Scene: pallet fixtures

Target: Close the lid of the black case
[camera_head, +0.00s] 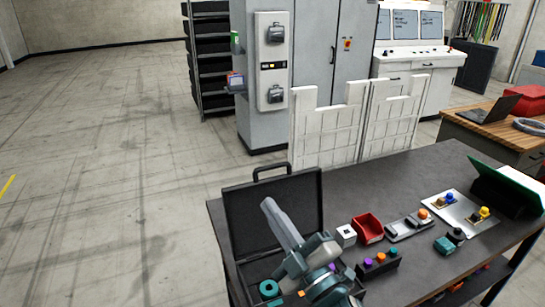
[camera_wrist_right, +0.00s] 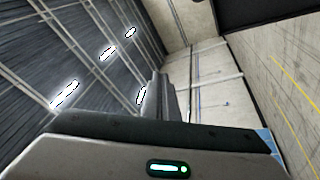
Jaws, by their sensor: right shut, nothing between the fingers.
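The black case stands on the dark table with its lid (camera_head: 302,190) raised upright. A handle sits on the lid's top edge. The case's base is mostly hidden behind my right arm, with a teal ring (camera_head: 268,289) showing in it. My right gripper (camera_head: 268,207) is in front of the open lid, its grey fingers pointing up and left. The fingers are shut and empty, and they also show in the right wrist view (camera_wrist_right: 158,82). I cannot tell whether they touch the lid. My left gripper is in neither view.
Right of the case on the table (camera_head: 416,170) are a white block (camera_head: 346,236), a red bin (camera_head: 368,228), a black button box (camera_head: 378,263) and a metal plate (camera_head: 460,212) with coloured buttons. White fence panels (camera_head: 330,130) stand behind. Open floor lies left.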

